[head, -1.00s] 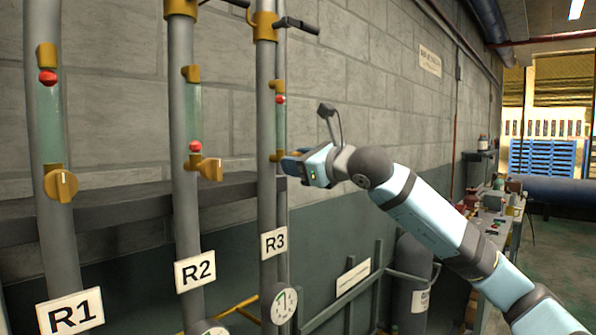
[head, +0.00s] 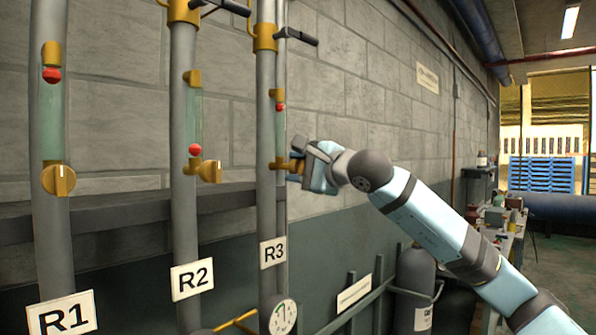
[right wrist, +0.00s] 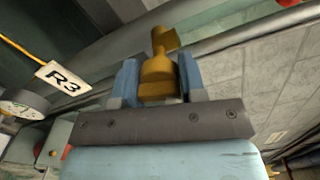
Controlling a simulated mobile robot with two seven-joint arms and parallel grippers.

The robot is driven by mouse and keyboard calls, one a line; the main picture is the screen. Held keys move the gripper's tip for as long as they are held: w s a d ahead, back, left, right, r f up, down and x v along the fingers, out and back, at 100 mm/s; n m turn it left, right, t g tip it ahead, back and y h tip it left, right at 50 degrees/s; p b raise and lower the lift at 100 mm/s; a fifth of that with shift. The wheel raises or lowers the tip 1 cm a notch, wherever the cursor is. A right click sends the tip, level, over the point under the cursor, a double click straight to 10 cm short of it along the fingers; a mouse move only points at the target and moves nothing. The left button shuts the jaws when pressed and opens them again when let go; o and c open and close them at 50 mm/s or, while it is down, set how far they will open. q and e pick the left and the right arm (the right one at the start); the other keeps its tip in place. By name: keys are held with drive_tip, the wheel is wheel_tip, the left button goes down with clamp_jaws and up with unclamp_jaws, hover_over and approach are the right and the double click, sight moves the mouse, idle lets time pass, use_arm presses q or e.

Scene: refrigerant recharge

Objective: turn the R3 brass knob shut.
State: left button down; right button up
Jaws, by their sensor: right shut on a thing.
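The R3 pipe (head: 267,200) stands right of the R1 and R2 pipes in the head view, with its R3 label (head: 273,252) low on it. Its brass knob (head: 280,166) sits below the sight glass (head: 279,132) with a red ball (head: 280,107) near the top of the glass. My right gripper (head: 294,168) is at the knob, reaching in from the right. In the right wrist view the brass knob (right wrist: 158,78) is between the two blue fingers, and the gripper (right wrist: 158,82) is shut on it. My left gripper is not in view.
The R2 knob (head: 210,171) and R1 knob (head: 59,180) are on the pipes to the left. A dark ledge (head: 120,215) runs behind the pipes. A gauge (head: 283,317) is below the R3 label. A black-handled valve (head: 295,35) is above.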

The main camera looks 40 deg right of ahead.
drive_tip(key=shift+n, duration=1.5)
drive_tip(key=o, duration=0.9)
drive_tip(key=shift+s, duration=0.1)
